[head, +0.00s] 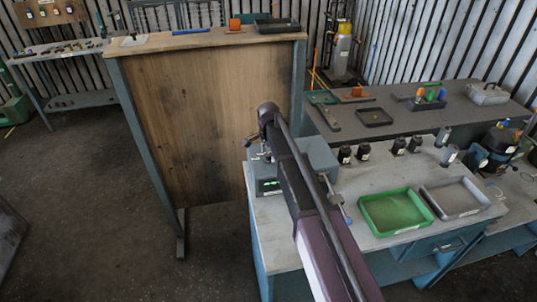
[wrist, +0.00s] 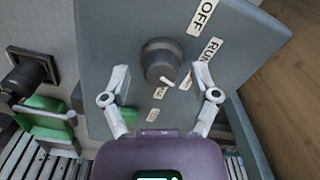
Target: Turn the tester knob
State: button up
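The tester knob (wrist: 160,58) is a dark round knob on the grey face of the tester box (wrist: 110,30) in the wrist view. Its white pointer mark points down and right, toward a small label partly in view. White labels around it include OFF and RUN; the others are too small to read. My gripper (wrist: 166,80) is open, with one finger on each side of the knob's lower part and gaps showing between fingers and knob. In the head view the grey tester box (head: 320,155) stands on the workbench, its knob hidden by my arm.
The workbench (head: 290,220) carries a green tray (head: 395,211), a grey tray (head: 455,198) and several small black-capped parts behind them. A tall wooden panel (head: 205,120) stands to the left of the tester. A small green display (head: 268,186) is lit on the tester's side.

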jog(key=shift+n, duration=0.6)
